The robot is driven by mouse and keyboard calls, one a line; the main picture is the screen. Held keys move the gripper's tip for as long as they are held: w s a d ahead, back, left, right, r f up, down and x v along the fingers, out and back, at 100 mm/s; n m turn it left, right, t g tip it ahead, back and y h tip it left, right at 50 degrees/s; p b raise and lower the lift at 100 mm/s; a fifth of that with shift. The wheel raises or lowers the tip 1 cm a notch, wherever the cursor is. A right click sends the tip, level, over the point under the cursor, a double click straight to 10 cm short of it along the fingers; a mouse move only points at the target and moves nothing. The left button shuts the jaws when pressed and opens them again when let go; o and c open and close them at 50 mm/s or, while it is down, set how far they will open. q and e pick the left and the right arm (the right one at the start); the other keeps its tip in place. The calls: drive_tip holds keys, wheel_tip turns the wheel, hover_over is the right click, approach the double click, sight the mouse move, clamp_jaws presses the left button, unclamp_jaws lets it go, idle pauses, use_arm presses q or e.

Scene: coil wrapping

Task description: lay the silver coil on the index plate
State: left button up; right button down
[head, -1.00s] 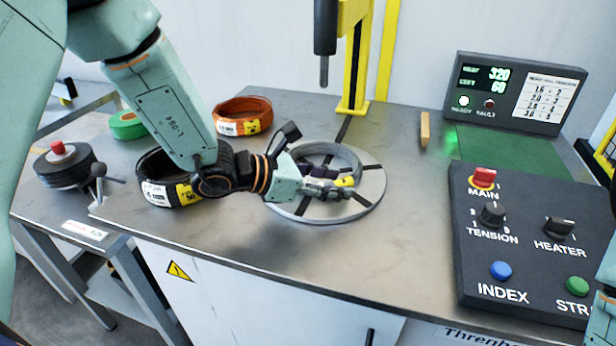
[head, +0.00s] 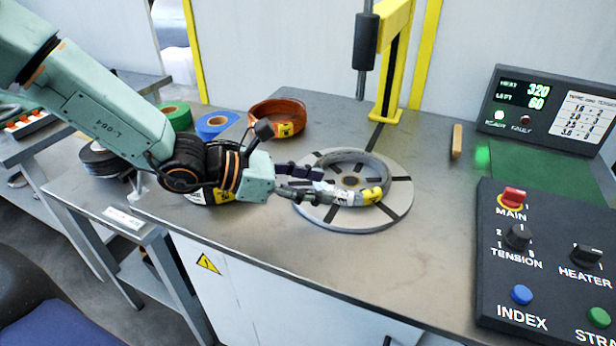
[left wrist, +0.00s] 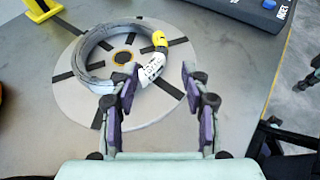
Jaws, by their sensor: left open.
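The silver coil (head: 375,166) lies flat on the round index plate (head: 402,208), roughly centred around its hub. The coil's yellow tag and white label face my gripper. My left gripper (head: 330,186) is open at the coil's near-left side. In the left wrist view, the coil (left wrist: 88,50) lies on the plate (left wrist: 75,100) ahead of the open gripper (left wrist: 160,74). One fingertip overlaps the coil near its label, and the other is outside the ring. I cannot tell whether either finger touches it.
A copper-coloured coil (head: 270,112) and a dark coil (head: 200,196), partly hidden by my gripper, lie left of the plate. A yellow post (head: 388,85) stands behind it. A control box (head: 545,262) is at right. The table front is clear.

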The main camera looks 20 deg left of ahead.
use_arm(q)
drive_tip(key=shift+s+a+r, duration=0.2)
drive_tip(key=shift+s+a, duration=0.1)
idle(0.7)
